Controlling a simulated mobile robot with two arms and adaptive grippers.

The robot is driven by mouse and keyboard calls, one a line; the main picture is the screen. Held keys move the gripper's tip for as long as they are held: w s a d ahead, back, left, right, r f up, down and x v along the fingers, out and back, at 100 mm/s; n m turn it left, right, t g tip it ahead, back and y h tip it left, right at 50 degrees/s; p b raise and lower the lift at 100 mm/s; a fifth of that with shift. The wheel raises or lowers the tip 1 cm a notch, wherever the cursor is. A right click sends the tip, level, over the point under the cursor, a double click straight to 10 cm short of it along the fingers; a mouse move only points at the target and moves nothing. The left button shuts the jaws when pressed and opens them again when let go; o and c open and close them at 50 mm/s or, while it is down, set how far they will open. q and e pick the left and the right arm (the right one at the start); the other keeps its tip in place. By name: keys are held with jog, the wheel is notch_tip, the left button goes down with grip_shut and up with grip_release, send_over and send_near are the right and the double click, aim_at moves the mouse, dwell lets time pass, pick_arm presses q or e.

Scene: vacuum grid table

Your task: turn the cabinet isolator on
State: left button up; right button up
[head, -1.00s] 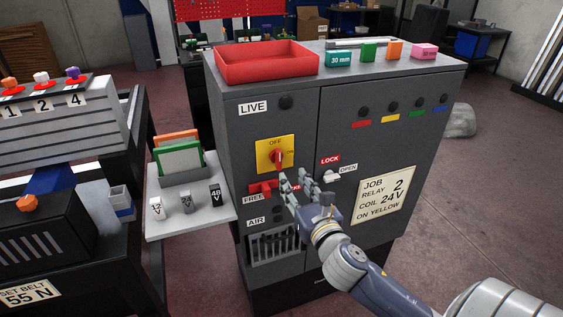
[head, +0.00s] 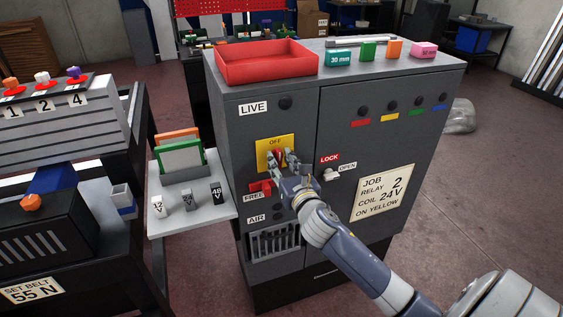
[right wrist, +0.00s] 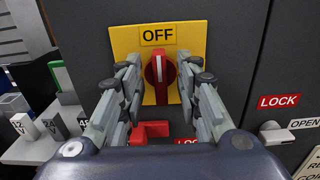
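The cabinet isolator is a red rotary knob on a yellow plate (head: 265,145) on the grey cabinet's left door. In the right wrist view the red knob (right wrist: 160,70) stands upright, its white mark pointing up at the OFF label (right wrist: 157,35). My right gripper (head: 280,158) is in front of the plate. In the right wrist view its open fingers (right wrist: 158,78) stand one on each side of the knob, with gaps visible on both sides. The plate's ON label is hidden behind the fingers. My left gripper is not in view.
Just below the knob is a red lock piece (right wrist: 150,131) by the FREE label (head: 253,198). A white latch (head: 331,175) sits right, between LOCK and OPEN. A side shelf (head: 210,214) with cards and small blocks stands left. A red tray (head: 265,76) is on top.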

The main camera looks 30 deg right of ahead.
grip_shut()
jog(key=shift+m, duration=0.3)
jog(key=shift+m+p, duration=0.4)
jog(key=shift+m, duration=0.5)
jog(key=m+p, duration=0.1)
jog(key=m, duration=0.3)
jog(key=shift+d, duration=0.15)
jog(key=m, duration=0.3)
jog(key=m+p, duration=0.1)
jog(key=m, duration=0.7)
jog(key=shift+d+f, duration=0.15)
jog(key=shift+f, duration=0.15)
jog(key=shift+m, duration=0.4)
